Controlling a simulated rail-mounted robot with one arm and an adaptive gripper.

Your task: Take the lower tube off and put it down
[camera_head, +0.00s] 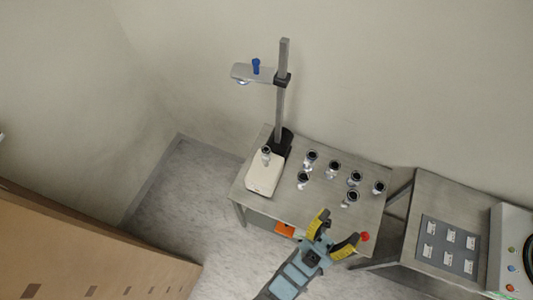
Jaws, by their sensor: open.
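A tall stand (280,110) rises at the back left of the metal table (250,185). A small dark-topped tube (266,153) is at the far end of its white base (263,178); whether this is the lower tube I cannot tell. Higher up, a grey bracket (245,72) with a blue knob (256,66) reaches left from the post, with a small round part under its end. My gripper (333,234) is open and empty, its yellow fingers spread near the table's front edge. It is apart from the stand, to the front right of the white base.
Several silver, dark-topped fittings (333,170) stand on the table right of the stand. A red button (365,237) and an orange part (284,229) are at the front. A second table (440,190) with a grey panel stands right. A brown box-like surface (90,245) fills the lower left.

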